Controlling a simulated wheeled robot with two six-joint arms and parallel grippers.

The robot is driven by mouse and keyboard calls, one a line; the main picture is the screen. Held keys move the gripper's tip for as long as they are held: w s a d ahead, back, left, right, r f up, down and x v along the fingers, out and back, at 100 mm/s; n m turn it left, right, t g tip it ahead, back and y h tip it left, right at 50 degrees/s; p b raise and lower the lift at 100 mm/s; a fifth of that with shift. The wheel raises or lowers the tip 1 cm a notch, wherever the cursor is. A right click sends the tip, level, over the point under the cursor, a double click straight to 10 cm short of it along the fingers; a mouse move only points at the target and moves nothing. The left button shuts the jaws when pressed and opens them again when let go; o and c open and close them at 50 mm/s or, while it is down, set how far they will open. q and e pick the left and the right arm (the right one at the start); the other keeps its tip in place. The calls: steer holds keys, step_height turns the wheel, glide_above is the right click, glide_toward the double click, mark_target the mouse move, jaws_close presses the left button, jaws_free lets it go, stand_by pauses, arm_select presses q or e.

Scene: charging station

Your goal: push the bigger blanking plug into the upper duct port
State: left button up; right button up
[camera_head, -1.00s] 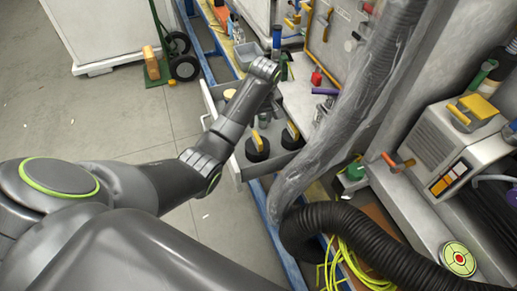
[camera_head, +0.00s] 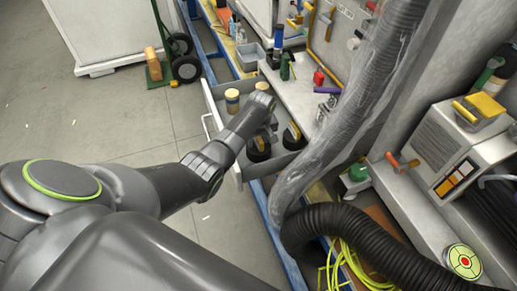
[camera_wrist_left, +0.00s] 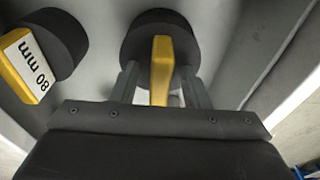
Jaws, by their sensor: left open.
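Two black round blanking plugs with yellow grips, a left one (camera_head: 258,152) and a right one (camera_head: 293,140), stand in an open drawer. In the left wrist view, one plug (camera_wrist_left: 140,40) is straight ahead. The other plug (camera_wrist_left: 68,40), to its left, has a yellow grip (camera_wrist_left: 30,65) marked "80 mm". My left gripper (camera_wrist_left: 160,70) is open, with its fingers on either side of the yellow grip (camera_wrist_left: 161,60) of the plug ahead; contact is unclear. In the head view my wrist partly covers the drawer. I cannot make out the upper duct port.
The grey drawer (camera_head: 238,176) also holds tan-topped jars (camera_head: 232,96). A wrapped duct (camera_head: 345,125) and a black corrugated hose (camera_head: 370,226) run right of it. A red-and-green bottle group stands behind.

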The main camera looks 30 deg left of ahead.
arm_select(q)
jaws_close()
stand_by(0.5)
step_height(320, 180, up, 10)
steer(key=shift+f+p, duration=0.25)
steer(key=shift+p, duration=0.6)
step_height(320, 180, up, 4)
steer(key=p, duration=0.2)
steer(key=shift+f+p, duration=0.15)
steer(key=shift+p, duration=0.25)
